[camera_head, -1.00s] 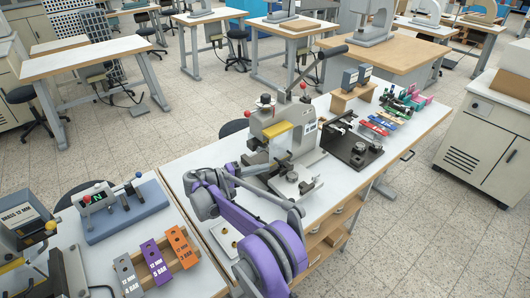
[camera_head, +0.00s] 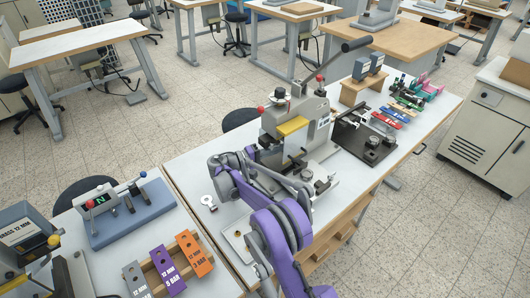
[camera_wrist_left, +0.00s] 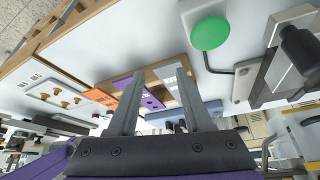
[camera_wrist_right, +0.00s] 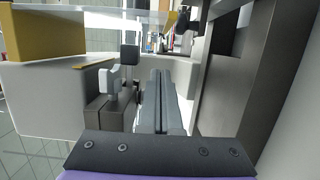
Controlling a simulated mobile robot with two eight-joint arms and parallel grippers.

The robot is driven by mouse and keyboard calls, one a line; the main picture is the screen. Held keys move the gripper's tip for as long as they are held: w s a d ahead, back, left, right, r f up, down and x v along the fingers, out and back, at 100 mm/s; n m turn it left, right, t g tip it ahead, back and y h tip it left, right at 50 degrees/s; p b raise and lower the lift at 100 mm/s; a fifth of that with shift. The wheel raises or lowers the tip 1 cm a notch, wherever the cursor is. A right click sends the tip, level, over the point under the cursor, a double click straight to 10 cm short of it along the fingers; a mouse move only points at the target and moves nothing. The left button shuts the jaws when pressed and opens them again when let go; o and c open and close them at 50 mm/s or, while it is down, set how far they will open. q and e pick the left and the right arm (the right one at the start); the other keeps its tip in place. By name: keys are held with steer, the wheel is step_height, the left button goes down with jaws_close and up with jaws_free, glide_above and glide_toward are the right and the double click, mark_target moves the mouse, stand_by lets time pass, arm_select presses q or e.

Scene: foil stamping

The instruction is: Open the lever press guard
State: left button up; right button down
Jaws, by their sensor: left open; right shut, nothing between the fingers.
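The lever press (camera_head: 318,108) is a grey machine with a long black-handled lever (camera_head: 357,44). A yellow piece (camera_head: 292,125) crosses its front; I cannot tell whether this is the guard. Yellow also shows at upper left in the right wrist view (camera_wrist_right: 50,36). My right gripper (camera_head: 284,164) is low at the press's left front side, partly hidden by its own wrist. In the right wrist view its fingers (camera_wrist_right: 163,76) are together and empty, beside grey press parts; contact is unclear. My left gripper (camera_wrist_left: 160,72) is open and empty, seen only in its wrist view.
A black fixture (camera_head: 372,146) stands right of the press, with coloured bars (camera_head: 385,121) behind it. On the left table are a blue-based device (camera_head: 130,218) and an orange block (camera_head: 194,254). A green button (camera_wrist_left: 210,33) shows in the left wrist view.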

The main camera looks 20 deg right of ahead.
mark_target(300, 152)
arm_select(q)
steer(key=shift+s+f+b, duration=0.2)
steer(key=shift+f+b, duration=0.1)
steer(key=shift+f, duration=0.05)
steer(key=shift+w, duration=0.1)
arm_select(e)
steer(key=s, duration=0.2)
steer(key=s+d, duration=0.1)
steer(key=shift+s+d, duration=0.15)
steer(key=shift+s, duration=0.2)
arm_select(q)
steer(key=shift+f, duration=0.15)
steer(key=shift+s+f+b, duration=0.2)
steer(key=shift+s+b, duration=0.05)
steer(key=shift+b, duration=0.05)
arm_select(e)
steer(key=shift+s+d+n, duration=0.1)
steer(key=shift+s+n, duration=0.2)
steer(key=shift+s, duration=0.05)
arm_select(q)
steer(key=shift+s+d+f, duration=0.1)
steer(key=shift+s+f, duration=0.05)
steer(key=shift+f, duration=0.1)
arm_select(e)
steer(key=shift+s, duration=0.15)
